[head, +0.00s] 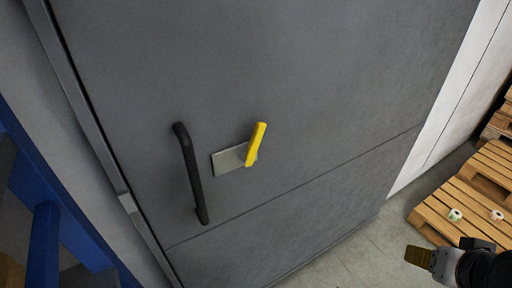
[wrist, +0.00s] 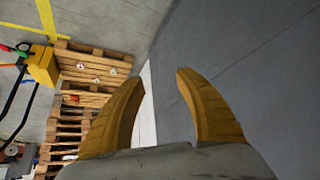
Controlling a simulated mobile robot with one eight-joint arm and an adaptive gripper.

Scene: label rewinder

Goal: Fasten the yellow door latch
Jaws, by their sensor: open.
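The yellow door latch (head: 256,144) is a short bar on a pale metal plate (head: 229,160) on the grey door (head: 300,80). It stands nearly upright in the head view, its top tilted a little right. A black bar handle (head: 191,174) is to its left. My gripper (head: 418,256) is at the lower right of the head view, well apart from the latch. In the wrist view my gripper (wrist: 162,75) has its two orange-yellow fingers spread with nothing between them. The latch is not visible in the wrist view.
Wooden pallets (head: 470,200) with small label rolls (head: 455,215) lie on the floor at the right. A blue frame (head: 45,240) stands at the lower left. The wrist view shows a yellow box (wrist: 43,66) beside the pallets. The space before the latch looks clear.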

